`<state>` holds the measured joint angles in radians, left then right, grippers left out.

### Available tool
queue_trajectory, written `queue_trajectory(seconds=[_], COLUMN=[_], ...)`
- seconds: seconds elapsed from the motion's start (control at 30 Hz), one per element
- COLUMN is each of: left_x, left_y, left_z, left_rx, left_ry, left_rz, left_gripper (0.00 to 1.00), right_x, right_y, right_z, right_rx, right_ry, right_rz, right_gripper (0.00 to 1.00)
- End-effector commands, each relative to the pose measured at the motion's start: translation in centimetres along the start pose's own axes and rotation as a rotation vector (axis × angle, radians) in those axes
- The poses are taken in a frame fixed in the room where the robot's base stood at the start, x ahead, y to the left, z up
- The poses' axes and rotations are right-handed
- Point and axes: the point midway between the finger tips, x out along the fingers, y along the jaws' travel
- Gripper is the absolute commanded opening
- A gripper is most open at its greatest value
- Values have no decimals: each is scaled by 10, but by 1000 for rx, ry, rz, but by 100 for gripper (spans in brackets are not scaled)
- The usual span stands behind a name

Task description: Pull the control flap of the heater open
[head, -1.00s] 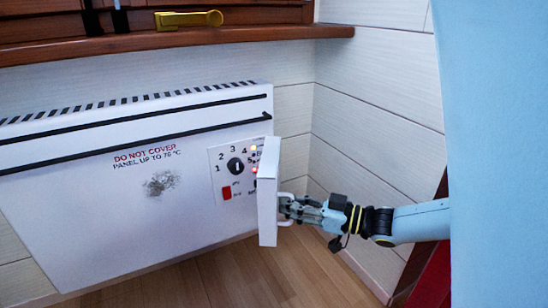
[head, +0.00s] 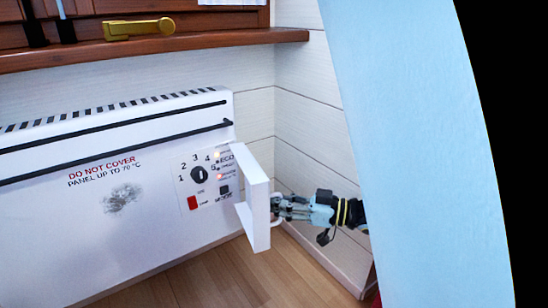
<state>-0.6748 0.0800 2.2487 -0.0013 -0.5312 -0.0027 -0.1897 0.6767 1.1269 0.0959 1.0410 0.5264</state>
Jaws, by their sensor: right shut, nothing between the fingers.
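The white heater (head: 60,225) hangs on the wall at the left, with a control panel (head: 201,177) at its right end. The panel's black dial, red switch and lit lamps show. The white control flap (head: 256,205) stands out from the heater's right end, swung away so the panel is uncovered. A small light handle (head: 276,222) shows on the flap's outer face. My right gripper (head: 278,206) is at that outer face, beside the handle, shut with nothing held. Whether it touches the handle or flap is unclear. My left gripper is not in view.
A wooden sill (head: 170,45) with a brass latch (head: 138,29) above it runs over the heater. The panelled side wall (head: 310,130) is close behind my right gripper. Bare wood floor (head: 230,280) lies below. A pale blue surface fills the right and hides part of my arm.

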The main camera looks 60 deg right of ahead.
Motion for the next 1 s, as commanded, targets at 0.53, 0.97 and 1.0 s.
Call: queue_trajectory(seconds=[0.53, 0.97, 1.0], left_x=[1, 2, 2], left_y=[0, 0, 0], left_z=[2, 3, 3], left_rx=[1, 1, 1], left_ry=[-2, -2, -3], left_rz=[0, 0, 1], left_gripper=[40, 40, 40], right_x=[-1, 32, 38], right_y=[-1, -28, -32], right_z=[1, 1, 0], right_rx=[1, 3, 2], right_ry=[-1, 3, 3], right_rz=[-2, -1, -2], right_gripper=[32, 32, 32])
